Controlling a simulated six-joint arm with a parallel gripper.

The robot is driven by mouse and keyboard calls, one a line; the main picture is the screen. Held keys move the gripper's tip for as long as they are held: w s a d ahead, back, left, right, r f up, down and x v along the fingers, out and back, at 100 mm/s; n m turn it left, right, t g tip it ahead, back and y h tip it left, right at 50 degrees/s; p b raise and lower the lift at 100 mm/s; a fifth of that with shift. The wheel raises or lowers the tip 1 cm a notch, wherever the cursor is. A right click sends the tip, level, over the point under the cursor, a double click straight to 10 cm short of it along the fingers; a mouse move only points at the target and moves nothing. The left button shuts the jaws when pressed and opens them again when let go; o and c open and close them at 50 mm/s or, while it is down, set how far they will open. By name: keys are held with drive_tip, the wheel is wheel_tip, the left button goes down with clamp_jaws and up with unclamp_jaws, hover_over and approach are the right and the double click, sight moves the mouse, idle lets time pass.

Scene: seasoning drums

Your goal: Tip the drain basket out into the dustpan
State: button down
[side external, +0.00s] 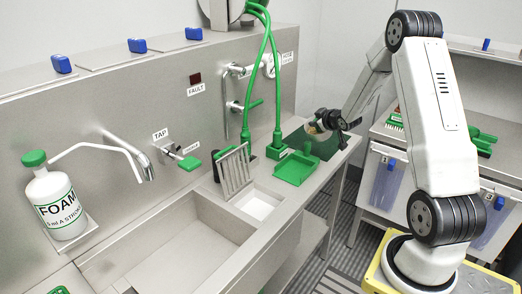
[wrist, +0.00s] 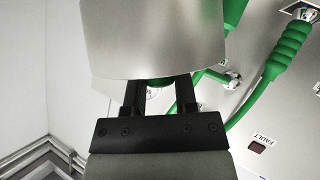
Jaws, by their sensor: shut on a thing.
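My gripper (side external: 328,118) is above the far right end of the steel counter, beyond the green dustpan (side external: 297,168). In the wrist view my gripper (wrist: 160,95) has its two dark fingers shut on the drain basket (wrist: 152,40), a smooth grey metal vessel that fills the top middle. In the side view the basket (side external: 314,128) is small and partly hidden by my gripper, with a tan patch showing at it. Its exact tilt is hard to tell. The dustpan lies flat on the counter, apart from the basket, and its visible floor looks bare.
A slatted grate (side external: 234,170) stands upright beside a square white-bottomed opening (side external: 256,205). Green hoses (side external: 276,90) hang down behind the dustpan. A large sink basin (side external: 170,250) and a foam bottle (side external: 55,205) are at left. A cart (side external: 385,175) stands at right.

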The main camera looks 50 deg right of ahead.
drive_tip(key=shift+w+a+r, duration=0.15)
drive_tip(key=shift+w+a, duration=0.05)
drive_tip(key=shift+a, duration=0.3)
drive_tip(key=shift+w+a+f+n+h, duration=0.15)
drive_tip(key=shift+a+f+n+h, duration=0.1)
drive_tip(key=shift+a+n+h, duration=0.2)
drive_tip(key=shift+w+a+f+n+h, duration=0.15)
drive_tip(key=shift+a+f+n+h, duration=0.15)
drive_tip(key=shift+a, duration=0.25)
drive_tip(key=shift+w+a+r+n+h, duration=0.15)
drive_tip(key=shift+a+r+n+h, duration=0.1)
drive_tip(key=shift+a+n+h, duration=0.25)
idle(0.7)
drive_tip(key=shift+w+a+r+n+h, duration=0.1)
drive_tip(key=shift+a+n+h, duration=0.3)
drive_tip(key=shift+n, duration=0.25)
idle(0.4)
drive_tip(key=shift+w+a+f+n+h, duration=0.15)
drive_tip(key=shift+a+f+n+h, duration=0.3)
drive_tip(key=shift+f+n, duration=0.2)
idle(0.6)
drive_tip(key=shift+w+a+n+h, duration=0.1)
drive_tip(key=shift+a+n+h, duration=0.25)
drive_tip(key=shift+n, duration=0.2)
idle(0.8)
